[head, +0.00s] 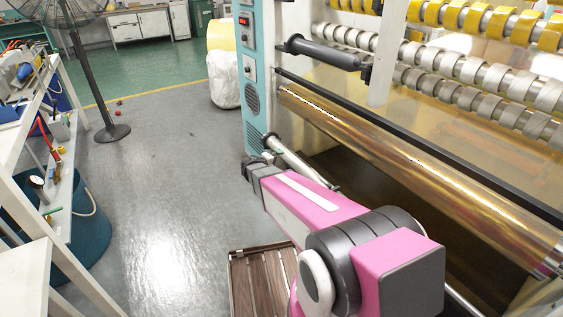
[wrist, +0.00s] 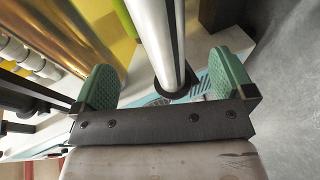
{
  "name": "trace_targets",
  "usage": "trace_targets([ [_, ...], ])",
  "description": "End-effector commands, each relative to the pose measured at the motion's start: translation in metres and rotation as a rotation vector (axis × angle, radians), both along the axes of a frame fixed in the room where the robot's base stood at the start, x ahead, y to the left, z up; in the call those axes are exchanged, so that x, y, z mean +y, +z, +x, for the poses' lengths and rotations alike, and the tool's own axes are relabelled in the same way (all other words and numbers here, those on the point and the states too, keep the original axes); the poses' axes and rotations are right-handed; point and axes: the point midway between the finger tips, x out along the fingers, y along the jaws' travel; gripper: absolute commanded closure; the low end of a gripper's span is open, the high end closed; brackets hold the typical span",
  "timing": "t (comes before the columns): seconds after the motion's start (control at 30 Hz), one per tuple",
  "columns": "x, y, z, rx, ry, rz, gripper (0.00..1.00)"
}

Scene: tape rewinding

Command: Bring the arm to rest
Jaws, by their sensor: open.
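My gripper (wrist: 168,85) shows in the wrist view with its two green pads wide apart. It is open. A silver bar (wrist: 155,40) with a dark end shows between and beyond the pads; I cannot tell how far it is from them. In the head view my pink and grey arm reaches from the lower right toward the rewinding machine (head: 252,75). The arm's far end is beside a silver bar (head: 296,160) at the machine's left end. The fingertips are too small and hidden to make out there.
A wide golden film roll (head: 420,165) runs along the machine, with rows of tape rolls (head: 490,20) above it. A wooden slatted pallet (head: 262,275) lies on the floor by my arm. A white shelf (head: 62,205) and a black fan stand (head: 105,130) are on the left. The middle floor is clear.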

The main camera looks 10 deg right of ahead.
Motion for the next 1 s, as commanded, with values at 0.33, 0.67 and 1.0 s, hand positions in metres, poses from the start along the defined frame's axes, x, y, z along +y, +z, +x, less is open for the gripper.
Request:
trace_targets([
  [0.33,0.004,0.002,-0.003,0.0,0.0,0.0,0.0],
  [0.67,-0.002,0.003,-0.013,0.014,-0.028,0.033,0.0],
  [1.0,-0.031,0.006,-0.1,0.159,-0.258,0.38,0.0],
])
